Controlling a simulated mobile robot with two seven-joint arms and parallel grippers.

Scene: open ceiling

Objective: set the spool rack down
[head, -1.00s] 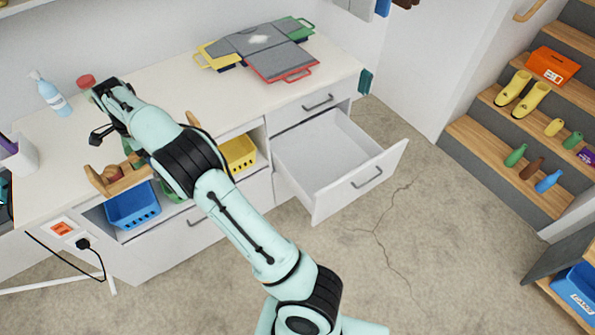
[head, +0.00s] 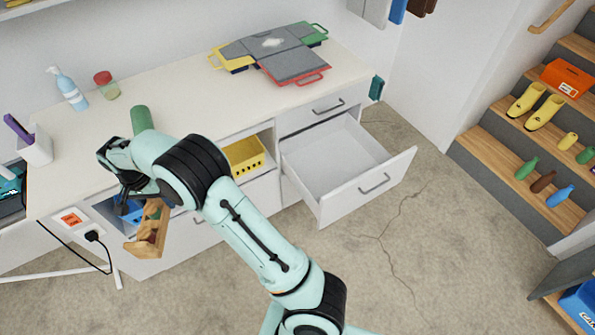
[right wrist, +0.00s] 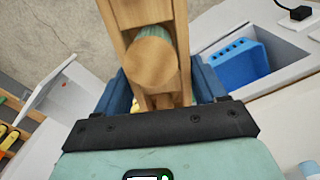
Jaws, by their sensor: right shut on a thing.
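The spool rack (head: 148,222) is a light wooden frame, held tilted in front of the counter edge, above the floor. Dark reddish and green pieces show within it, too small to make out. My right gripper (head: 138,190) is at its upper end, partly hidden by my own arm. In the right wrist view, the blue fingers (right wrist: 163,88) are shut on the spool rack (right wrist: 152,62), one on each side. A round wooden end and a pale green spool behind it show between the rails. My left gripper is not in view.
The white counter (head: 185,95) has free room in its middle. On it are a green cylinder (head: 141,118), a jar (head: 106,86), a pump bottle (head: 68,88) and folders (head: 280,55). An open drawer (head: 340,165) juts out at right. A blue basket (right wrist: 240,64) sits in the compartment below.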

